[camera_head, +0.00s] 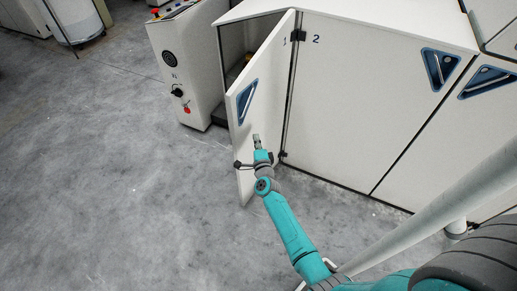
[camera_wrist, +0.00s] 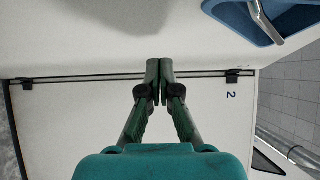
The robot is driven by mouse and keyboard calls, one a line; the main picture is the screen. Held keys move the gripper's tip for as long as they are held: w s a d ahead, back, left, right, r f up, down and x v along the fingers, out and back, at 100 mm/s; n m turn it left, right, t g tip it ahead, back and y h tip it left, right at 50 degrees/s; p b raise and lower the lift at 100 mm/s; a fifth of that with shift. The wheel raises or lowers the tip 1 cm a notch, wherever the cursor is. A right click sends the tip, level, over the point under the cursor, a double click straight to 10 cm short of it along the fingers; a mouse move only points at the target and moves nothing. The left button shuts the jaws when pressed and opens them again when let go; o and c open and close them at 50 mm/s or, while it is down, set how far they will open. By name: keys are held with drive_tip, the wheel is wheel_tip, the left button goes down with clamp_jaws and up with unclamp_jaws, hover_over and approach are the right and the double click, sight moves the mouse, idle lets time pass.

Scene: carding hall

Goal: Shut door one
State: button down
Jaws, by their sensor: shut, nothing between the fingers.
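Door one (camera_head: 257,110) is a white panel marked 1, hinged at its right edge beside door two. It stands ajar, swung out from the cabinet, with a dark gap at its left. Its blue recessed handle (camera_head: 247,101) shows near the free edge, and also in the wrist view (camera_wrist: 262,20). My gripper (camera_head: 256,140) is shut and empty, in front of the outer face of door one, below the handle. In the wrist view the closed fingertips (camera_wrist: 160,64) overlap the hinge line between the doors. I cannot tell whether they touch the door.
Door two (camera_head: 355,95) is flush in the cabinet, right of door one; its marking 2 shows in the wrist view (camera_wrist: 232,95). A white control box (camera_head: 185,65) with a red button stands left of the opening. Grey floor (camera_head: 110,170) at left is clear.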

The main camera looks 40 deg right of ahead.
sight(247, 127)
drive_tip(key=shift+w+a, duration=0.15)
drive_tip(key=shift+w, duration=2.15)
drive_tip(key=shift+w, duration=0.1)
